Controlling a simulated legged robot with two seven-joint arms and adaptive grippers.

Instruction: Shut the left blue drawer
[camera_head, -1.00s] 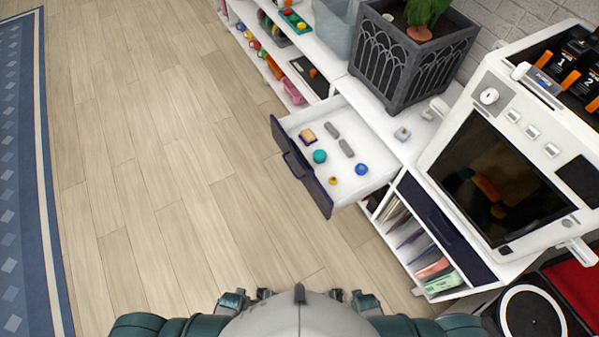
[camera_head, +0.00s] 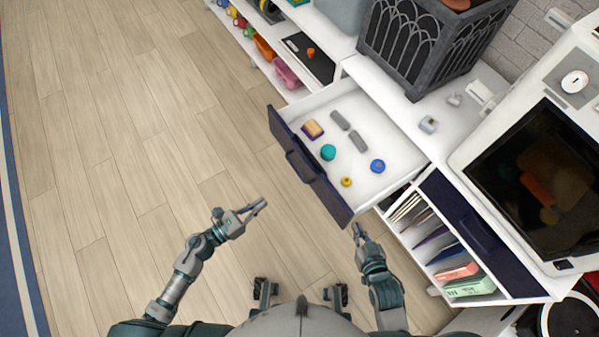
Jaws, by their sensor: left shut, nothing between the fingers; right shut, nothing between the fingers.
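The left blue drawer (camera_head: 312,166) is pulled out of the white shelf unit, its dark blue front and handle facing the open floor. Inside its white tray lie a yellow-and-purple block, two grey pieces, a teal ball, a blue round piece and a small yellow piece. My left gripper (camera_head: 262,206) is shut and empty, over the floor in front of the drawer and apart from it. My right gripper (camera_head: 357,229) is shut and empty, close to the near end of the drawer front; whether it touches cannot be told.
A second blue drawer (camera_head: 462,222) to the right is shut. Files stand in the shelf below it. A white machine (camera_head: 540,170) and a dark planter (camera_head: 425,45) stand on the unit. The wooden floor (camera_head: 120,130) on the left is clear.

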